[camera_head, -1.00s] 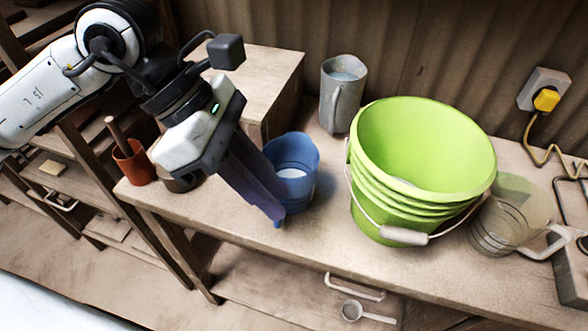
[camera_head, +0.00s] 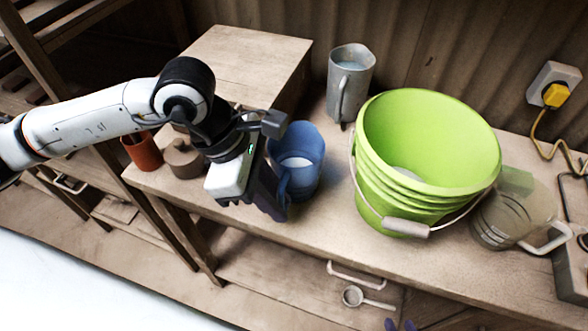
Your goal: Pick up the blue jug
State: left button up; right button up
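The blue jug (camera_head: 306,160) stands upright on the wooden bench, with white contents inside. Its handle (camera_head: 282,184) faces my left gripper. My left gripper (camera_head: 274,206) is low at the jug's left front side, with its dark fingers at the handle. The fingers overlap in this view, so I cannot tell whether they are closed on the handle. At the bottom edge, two small purple fingertips of my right gripper (camera_head: 399,325) show with a gap between them, well away from the jug; the rest of it is out of frame.
A green bucket (camera_head: 430,135) stands right of the jug, with a grey jug (camera_head: 349,85) behind. A clear jug (camera_head: 512,212) is further right. A brown pot (camera_head: 184,158) and terracotta pot (camera_head: 142,150) stand left. A wooden box (camera_head: 248,60) is behind my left arm.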

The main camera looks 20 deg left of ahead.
pick_arm(q)
jog(key=shift+f, duration=0.1)
jog(key=shift+c, duration=0.4)
grip_shut()
jog(key=shift+r, duration=0.2)
